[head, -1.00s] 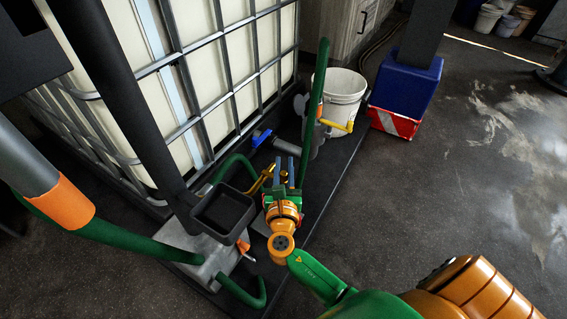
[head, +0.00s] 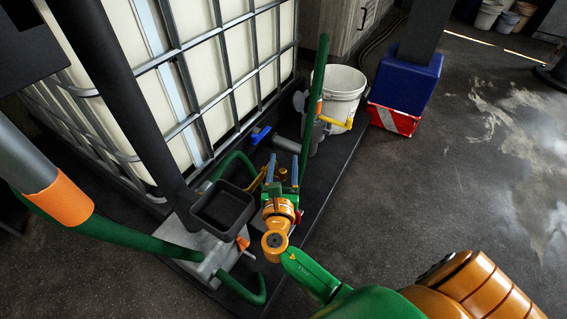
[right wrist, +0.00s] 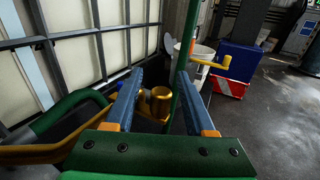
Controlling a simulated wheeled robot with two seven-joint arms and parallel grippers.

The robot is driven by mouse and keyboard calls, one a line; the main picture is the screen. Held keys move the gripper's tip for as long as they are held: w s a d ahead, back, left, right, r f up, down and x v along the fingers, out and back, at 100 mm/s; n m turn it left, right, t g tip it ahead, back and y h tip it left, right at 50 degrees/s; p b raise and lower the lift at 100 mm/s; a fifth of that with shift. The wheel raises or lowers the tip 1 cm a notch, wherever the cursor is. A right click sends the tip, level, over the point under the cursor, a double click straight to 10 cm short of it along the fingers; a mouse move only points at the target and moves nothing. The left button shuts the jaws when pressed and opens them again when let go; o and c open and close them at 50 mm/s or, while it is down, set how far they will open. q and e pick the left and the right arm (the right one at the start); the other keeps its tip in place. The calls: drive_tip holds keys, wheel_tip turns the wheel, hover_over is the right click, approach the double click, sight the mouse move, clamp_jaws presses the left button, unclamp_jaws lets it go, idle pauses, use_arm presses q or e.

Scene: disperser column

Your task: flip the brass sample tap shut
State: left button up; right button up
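The brass sample tap (head: 257,181) sits low beside the caged tank in the head view, just left of my right gripper (head: 284,170). Its far part is partly hidden by the gripper. In the right wrist view, a rounded brass piece (right wrist: 156,103) shows between the two blue fingers of the gripper (right wrist: 162,105), and a brass bar (right wrist: 38,153) lies at the lower left. The fingers are spread apart with nothing clamped. I cannot tell whether they touch the brass. My left gripper is not in view.
A green upright hose (head: 312,112) rises close to the right of the gripper. A black open tray (head: 222,208) is on the left. A blue-handled valve (head: 260,135), yellow handle (head: 337,122) and white bucket (head: 345,88) stand beyond. The floor to the right (head: 440,190) is clear.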

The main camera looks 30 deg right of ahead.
sight(282, 176)
drive_tip(key=shift+s, duration=0.1)
drive_tip(key=p+v, duration=0.1)
drive_tip(key=v, duration=0.5)
drive_tip(key=shift+a+p, duration=0.1)
drive_tip(key=shift+p, duration=0.2)
drive_tip(key=shift+s+a, duration=0.2)
drive_tip(key=shift+s, duration=0.2)
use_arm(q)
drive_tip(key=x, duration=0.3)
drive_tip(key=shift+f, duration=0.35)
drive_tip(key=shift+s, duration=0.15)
